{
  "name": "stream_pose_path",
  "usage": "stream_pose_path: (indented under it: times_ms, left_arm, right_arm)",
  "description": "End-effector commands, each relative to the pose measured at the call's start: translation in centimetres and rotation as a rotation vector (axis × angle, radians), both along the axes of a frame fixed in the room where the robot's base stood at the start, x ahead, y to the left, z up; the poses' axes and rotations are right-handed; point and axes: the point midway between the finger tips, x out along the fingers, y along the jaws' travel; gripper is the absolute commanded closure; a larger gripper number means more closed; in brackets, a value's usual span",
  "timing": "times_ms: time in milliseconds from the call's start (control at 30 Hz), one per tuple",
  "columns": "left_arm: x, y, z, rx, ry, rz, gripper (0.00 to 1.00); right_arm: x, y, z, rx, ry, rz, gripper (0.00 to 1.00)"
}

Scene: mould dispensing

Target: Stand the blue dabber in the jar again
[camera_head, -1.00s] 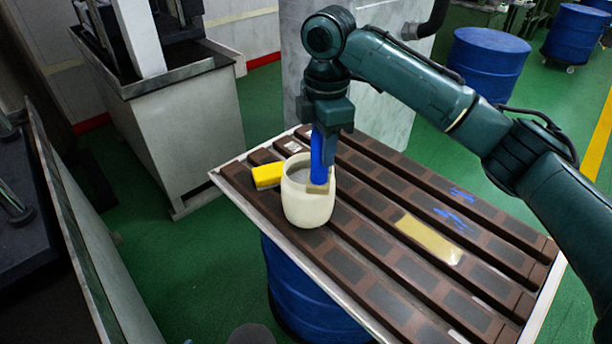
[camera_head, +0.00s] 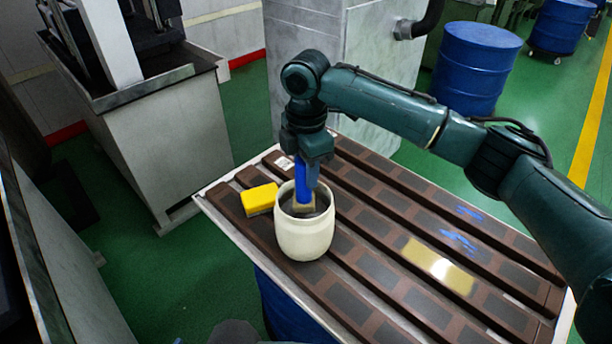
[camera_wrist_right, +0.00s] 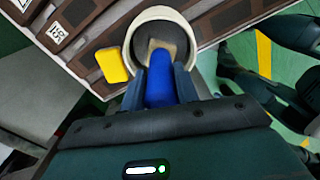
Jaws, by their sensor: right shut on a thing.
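The cream jar (camera_head: 305,238) stands upright on the slatted brown table top; its round mouth also shows in the right wrist view (camera_wrist_right: 137,30). The blue dabber (camera_head: 302,182) is upright with its pale tip down inside the jar's mouth. In the right wrist view its blue handle (camera_wrist_right: 160,88) runs between my fingers, and its tan tip lies over the jar's dark inside. My right gripper (camera_head: 308,172) is shut on the handle just above the jar's rim. Whether the tip touches the jar's bottom cannot be told. My left gripper is not in view.
A yellow sponge (camera_head: 259,198) lies beside the jar on its left. Blue drums (camera_head: 474,68) stand on the green floor beyond. A grey block stands behind the table.

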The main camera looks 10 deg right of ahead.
Motion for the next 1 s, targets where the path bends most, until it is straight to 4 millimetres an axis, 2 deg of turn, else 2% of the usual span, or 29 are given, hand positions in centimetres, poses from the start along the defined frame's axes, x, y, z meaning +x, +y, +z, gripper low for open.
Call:
stream_pose_path:
  times_ms: [33, 167, 533, 567, 600, 800, 1000]
  left_arm:
    - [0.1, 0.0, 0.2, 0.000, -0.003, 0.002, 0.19]
    - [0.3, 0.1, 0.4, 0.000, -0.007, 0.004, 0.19]
    - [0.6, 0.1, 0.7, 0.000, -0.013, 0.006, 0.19]
    - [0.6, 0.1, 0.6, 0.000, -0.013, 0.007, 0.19]
    - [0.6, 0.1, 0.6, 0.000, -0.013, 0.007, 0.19]
    - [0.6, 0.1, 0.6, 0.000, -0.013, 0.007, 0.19]
    - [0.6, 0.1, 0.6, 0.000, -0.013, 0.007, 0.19]
  right_arm:
    - [0.0, 0.0, -0.9, -0.001, 0.003, -0.001, 0.93]
    - [0.0, 0.0, -2.1, 0.000, -0.001, -0.002, 0.93]
    - [0.0, 0.0, -2.5, 0.000, 0.000, -0.001, 0.93]
    - [0.0, 0.0, -2.5, 0.000, 0.000, -0.001, 0.67]
    - [0.0, 0.0, -2.5, 0.000, 0.000, -0.001, 0.64]
    - [0.0, 0.0, -2.5, 0.000, 0.000, -0.001, 0.48]
    - [0.0, 0.0, -2.5, 0.000, -0.001, -0.001, 0.48]
